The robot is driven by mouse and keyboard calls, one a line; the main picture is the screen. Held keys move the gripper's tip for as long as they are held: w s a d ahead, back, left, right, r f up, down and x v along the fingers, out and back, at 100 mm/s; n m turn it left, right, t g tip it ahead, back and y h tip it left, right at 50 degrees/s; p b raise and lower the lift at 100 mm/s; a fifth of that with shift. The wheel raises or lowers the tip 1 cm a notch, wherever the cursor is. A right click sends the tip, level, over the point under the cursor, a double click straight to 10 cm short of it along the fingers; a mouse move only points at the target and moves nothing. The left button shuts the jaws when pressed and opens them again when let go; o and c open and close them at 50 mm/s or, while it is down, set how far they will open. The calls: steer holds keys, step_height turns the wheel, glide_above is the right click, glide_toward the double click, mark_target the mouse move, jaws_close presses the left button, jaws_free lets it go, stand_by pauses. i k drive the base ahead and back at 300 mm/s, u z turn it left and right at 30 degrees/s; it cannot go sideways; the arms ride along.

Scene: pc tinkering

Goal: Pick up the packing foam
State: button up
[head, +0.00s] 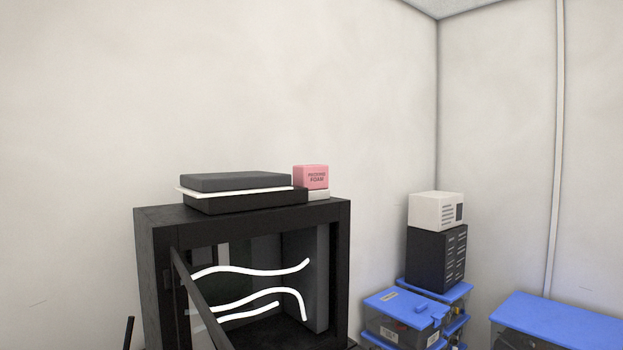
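The packing foam (311,178) is a small pink block with dark lettering on its front. It sits on a small white block (319,195) on top of a black cabinet-like frame (240,213), near its right end. A stack of dark grey and black flat boxes (240,182) with a white sheet between them lies just left of the foam. My gripper is not in view.
The black frame has an open front with white curved strips (250,270) inside. To the right, a white box (436,211) stands on a black drawer unit (436,258), above blue-lidded bins (407,305). Another blue lid (560,322) is at lower right. Walls stand behind.

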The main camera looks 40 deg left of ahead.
mark_target(314, 177)
steer(key=z, duration=0.05)
steer(key=i, duration=3.3)
steer(key=u, duration=1.9)
